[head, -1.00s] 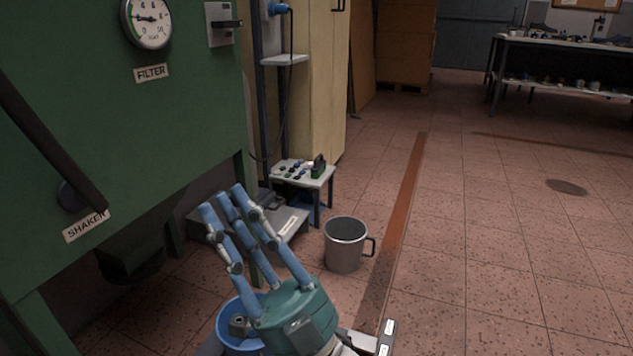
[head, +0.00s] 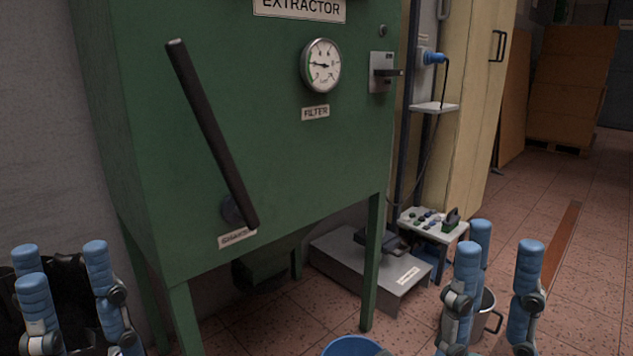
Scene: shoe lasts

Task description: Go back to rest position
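My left gripper (head: 70,300) shows at the lower left of the head view, its blue fingers pointing up and spread apart, with nothing between them. My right gripper (head: 495,285) is at the lower right, fingers also up and spread, in front of the metal mug (head: 482,318). The mug is partly hidden behind these fingers and stands on the floor. I see no contact between the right fingers and the mug. The palms of both grippers are cut off or hidden by the bottom edge.
The green extractor cabinet (head: 270,140) with a long dark shaker lever (head: 212,130) stands ahead. A grey floor box with a pedal (head: 375,265), a small table (head: 435,225) and a blue bucket (head: 352,346) are near its legs. Open floor (head: 590,260) lies at the right.

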